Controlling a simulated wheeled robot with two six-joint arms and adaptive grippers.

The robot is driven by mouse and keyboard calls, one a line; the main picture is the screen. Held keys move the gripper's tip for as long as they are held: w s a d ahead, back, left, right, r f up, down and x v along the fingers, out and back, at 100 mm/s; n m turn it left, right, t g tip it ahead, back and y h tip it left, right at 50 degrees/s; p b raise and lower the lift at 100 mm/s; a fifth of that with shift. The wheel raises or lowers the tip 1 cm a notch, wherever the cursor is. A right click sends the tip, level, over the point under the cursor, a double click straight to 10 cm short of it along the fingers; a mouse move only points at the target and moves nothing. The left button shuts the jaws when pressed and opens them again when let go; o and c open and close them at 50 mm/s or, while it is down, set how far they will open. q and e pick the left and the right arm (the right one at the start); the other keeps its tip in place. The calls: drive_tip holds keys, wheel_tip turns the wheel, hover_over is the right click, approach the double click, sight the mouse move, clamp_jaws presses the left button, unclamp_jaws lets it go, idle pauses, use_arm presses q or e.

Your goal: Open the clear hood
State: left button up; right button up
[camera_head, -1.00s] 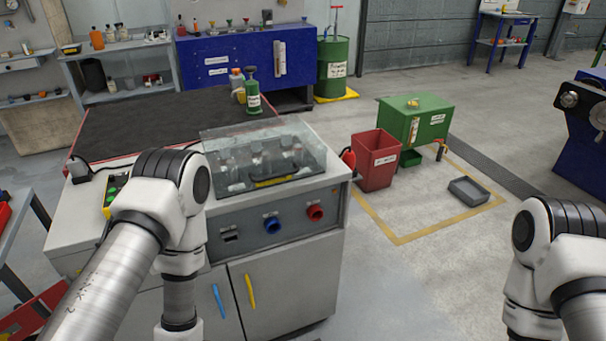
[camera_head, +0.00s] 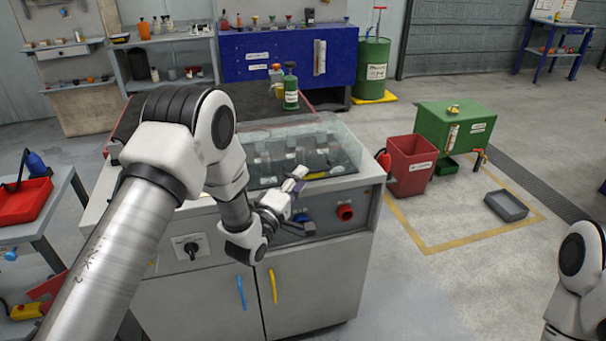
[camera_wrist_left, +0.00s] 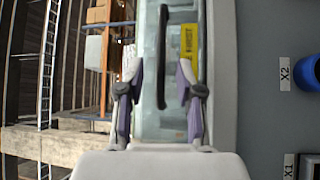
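The clear hood (camera_head: 345,140) is closed on top of the grey cabinet, with several glass-like parts showing through it. Its yellow label shows at the front edge, partly behind my left gripper (camera_head: 298,182). In the left wrist view the hood's black curved handle (camera_wrist_left: 180,75) and yellow label (camera_wrist_left: 190,45) lie ahead of the fingers. My left gripper (camera_wrist_left: 157,82) is open, its two fingers apart and empty, with the handle in line between them. I cannot tell how far ahead the handle is. My right gripper is out of view; only part of my right arm shows at lower right.
The grey cabinet (camera_head: 310,285) has a red knob (camera_head: 345,211) and a black switch (camera_head: 192,248) on its front panel. A green bottle (camera_head: 291,92) stands behind the hood. A red bin (camera_head: 411,168) stands on the floor to the right.

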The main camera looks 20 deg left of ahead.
use_arm(q)
drive_tip(key=shift+x, duration=1.1)
drive_tip(key=shift+f, duration=0.1)
drive_tip(key=shift+c, duration=0.3)
clamp_jaws()
